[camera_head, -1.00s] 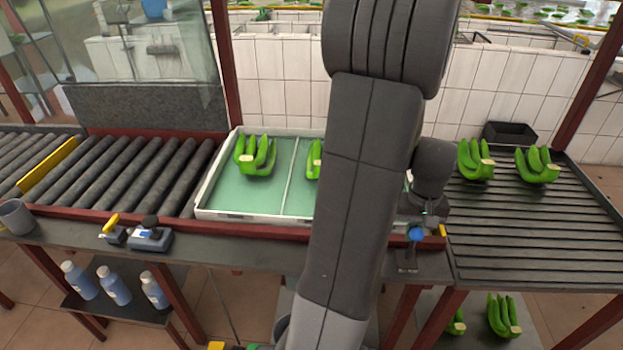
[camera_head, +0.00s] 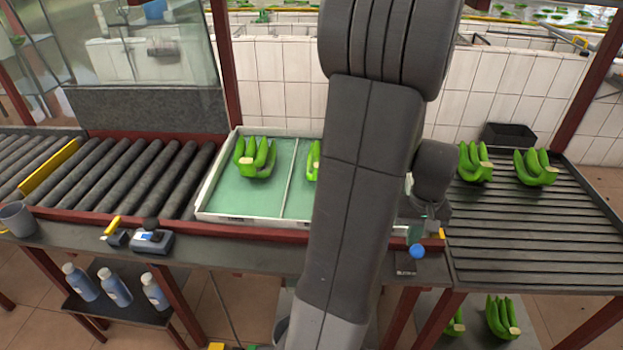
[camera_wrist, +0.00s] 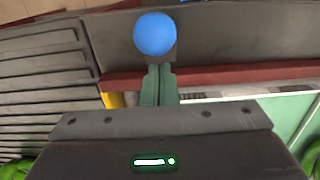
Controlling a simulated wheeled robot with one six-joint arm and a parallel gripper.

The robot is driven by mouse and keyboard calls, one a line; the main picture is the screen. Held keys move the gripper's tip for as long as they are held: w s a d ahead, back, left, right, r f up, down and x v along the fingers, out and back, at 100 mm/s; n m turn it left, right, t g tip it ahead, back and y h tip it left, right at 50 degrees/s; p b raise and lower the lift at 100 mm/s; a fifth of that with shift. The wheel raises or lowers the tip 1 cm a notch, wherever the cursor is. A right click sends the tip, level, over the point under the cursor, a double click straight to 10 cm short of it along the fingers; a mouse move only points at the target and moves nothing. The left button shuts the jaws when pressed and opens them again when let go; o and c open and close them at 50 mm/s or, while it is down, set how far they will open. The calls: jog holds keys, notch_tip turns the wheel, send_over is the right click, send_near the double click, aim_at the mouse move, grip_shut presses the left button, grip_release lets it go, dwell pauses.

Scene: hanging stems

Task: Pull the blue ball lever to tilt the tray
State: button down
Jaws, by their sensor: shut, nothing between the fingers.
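The blue ball of the lever (camera_head: 417,251) is at the front edge of the bench, right of my arm, above a small dark base plate (camera_head: 404,265). In the wrist view the blue ball (camera_wrist: 155,34) is just beyond my fingertips; I cannot tell if they touch it. My gripper (camera_wrist: 159,72) has its two green fingers together, with nothing between them. In the head view my gripper (camera_head: 416,233) is partly dark and just behind the ball. The tray (camera_head: 250,219) has a pale rim and green floor, looks level, and holds green banana bunches (camera_head: 256,157); my arm hides its right part.
A roller conveyor (camera_head: 130,177) lies left of the tray. A slatted rack (camera_head: 530,225) with banana bunches (camera_head: 534,166) stands at the right. A grey cup (camera_head: 16,218) and small tools (camera_head: 151,236) are on the bench's left. Bottles (camera_head: 115,286) stand on a shelf below.

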notch_tip(320, 180, up, 9)
jog(key=p, duration=0.6)
jog(key=shift+f, duration=0.25)
notch_tip(320, 180, down, 10)
jog(key=b, duration=0.7)
jog(key=shift+r+b, duration=0.15)
jog(key=shift+b, duration=0.25)
jog(key=shift+f, duration=0.2)
jog(key=shift+s+r, duration=0.2)
jog(key=shift+s, duration=0.15)
jog(key=shift+w, duration=0.1)
